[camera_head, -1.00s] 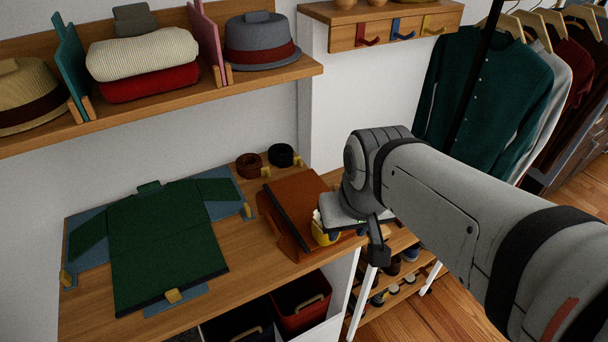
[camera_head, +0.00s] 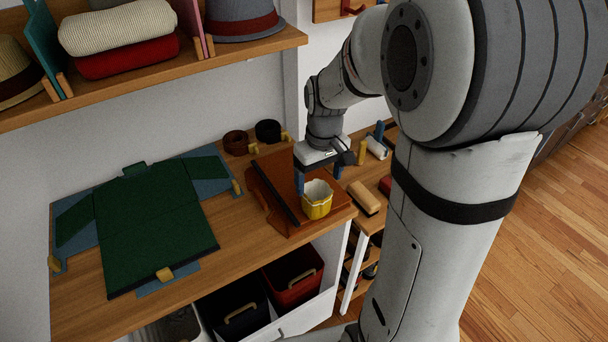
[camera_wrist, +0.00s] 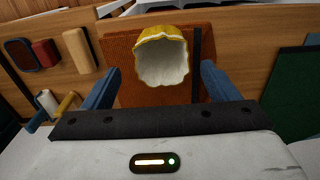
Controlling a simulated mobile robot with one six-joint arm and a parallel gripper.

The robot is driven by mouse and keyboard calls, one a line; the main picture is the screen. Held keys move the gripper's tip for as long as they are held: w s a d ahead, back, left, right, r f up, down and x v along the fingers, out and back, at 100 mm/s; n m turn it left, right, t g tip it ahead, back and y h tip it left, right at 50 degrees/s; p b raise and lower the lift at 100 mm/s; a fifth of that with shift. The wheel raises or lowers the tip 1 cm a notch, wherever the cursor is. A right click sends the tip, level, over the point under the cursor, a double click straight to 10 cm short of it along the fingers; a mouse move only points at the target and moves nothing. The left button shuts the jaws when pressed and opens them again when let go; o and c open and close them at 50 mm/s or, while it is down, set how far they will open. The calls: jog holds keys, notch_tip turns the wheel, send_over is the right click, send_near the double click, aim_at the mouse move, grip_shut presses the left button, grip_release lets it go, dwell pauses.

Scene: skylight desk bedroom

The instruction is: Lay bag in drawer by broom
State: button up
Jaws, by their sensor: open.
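A brown-orange, flat, bag-like item with a dark strip (camera_head: 272,192) lies on the wooden desk. It also shows in the wrist view (camera_wrist: 122,52), with a ribbed surface. A yellow fluted cup-like thing with a pale inside (camera_head: 317,205) sits on it; the wrist view shows it (camera_wrist: 162,62) between my fingers. I cannot tell for certain which is the bag. My gripper (camera_head: 318,176) is open, its blue fingers around or just above the yellow thing, holding nothing visibly. An open white drawer (camera_head: 312,313) shows under the desk. No broom can be made out.
A black bin (camera_head: 235,307) and a red bin (camera_head: 294,280) stand in the drawer. A green folded garment (camera_head: 150,230) covers the desk's left. Two dark rolled belts (camera_head: 250,138) lie behind. Brushes (camera_head: 364,197) lie to the right. A shelf with hats (camera_head: 170,80) overhangs the desk.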

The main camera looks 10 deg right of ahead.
aim_at(316, 200)
jog(key=f, duration=0.5)
jog(key=f+p, duration=0.1)
jog(key=f, duration=0.2)
jog(key=shift+a+f, duration=0.1)
jog(key=shift+a, duration=0.2)
jog(key=shift+c, duration=0.5)
jog(key=c, duration=1)
